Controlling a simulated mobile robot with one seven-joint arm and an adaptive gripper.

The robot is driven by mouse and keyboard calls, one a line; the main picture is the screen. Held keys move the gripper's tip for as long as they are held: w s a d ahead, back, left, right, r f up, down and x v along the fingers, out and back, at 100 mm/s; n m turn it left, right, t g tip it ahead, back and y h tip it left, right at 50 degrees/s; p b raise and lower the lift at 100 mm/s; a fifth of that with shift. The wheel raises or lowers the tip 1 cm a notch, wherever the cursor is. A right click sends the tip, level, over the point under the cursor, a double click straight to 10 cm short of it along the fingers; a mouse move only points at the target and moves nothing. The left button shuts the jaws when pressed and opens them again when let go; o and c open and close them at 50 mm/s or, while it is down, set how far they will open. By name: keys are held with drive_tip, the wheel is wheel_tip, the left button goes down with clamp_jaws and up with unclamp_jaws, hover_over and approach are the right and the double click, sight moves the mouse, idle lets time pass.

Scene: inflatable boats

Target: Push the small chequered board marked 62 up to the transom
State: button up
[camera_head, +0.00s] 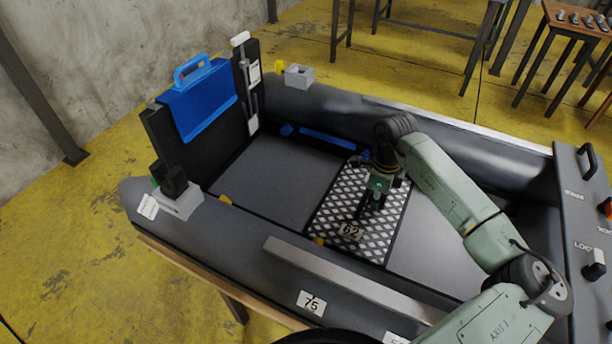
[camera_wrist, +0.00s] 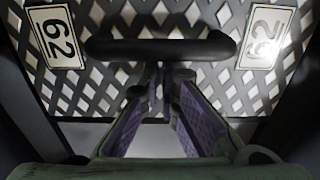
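The chequered board marked 62 (camera_head: 335,206) lies flat on the boat floor, between two plain grey floor panels. It fills much of the wrist view (camera_wrist: 215,82), with a 62 label on each side and a dark bar-shaped handle (camera_wrist: 205,48) across the middle. The transom (camera_head: 163,140) is the upright black panel at the left end of the boat. A grey floor panel (camera_head: 280,172) lies between it and the board. My gripper (camera_head: 371,208) points down over the board. Its purple-padded fingers (camera_wrist: 165,85) converge beside the handle; whether they grip it is unclear.
A blue piece (camera_head: 205,100) with a handle hangs over the transom. Dark inflated tubes (camera_head: 235,235) wall both sides. Another grey panel (camera_head: 430,250) lies right of the board. A blue bar (camera_head: 328,138) lies along the far tube. A control panel (camera_head: 585,215) stands at right.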

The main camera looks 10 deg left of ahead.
drive_tip(key=shift+w+a+b, duration=0.55)
drive_tip(key=shift+w+a, duration=0.4)
drive_tip(key=shift+a, duration=2.35)
drive_tip(key=shift+w+a+b, duration=0.5)
drive_tip(key=shift+w+a, duration=0.45)
drive_tip(key=shift+a, duration=2.3)
drive_tip(key=shift+w+a+b, duration=0.55)
drive_tip(key=shift+w+a, duration=0.4)
drive_tip(key=shift+a, duration=2.35)
drive_tip(key=shift+d, duration=0.1)
drive_tip(key=shift+s+d, duration=0.3)
drive_tip(key=shift+d, duration=0.6)
wheel_tip(320, 180, up, 9)
drive_tip(key=p, duration=0.4)
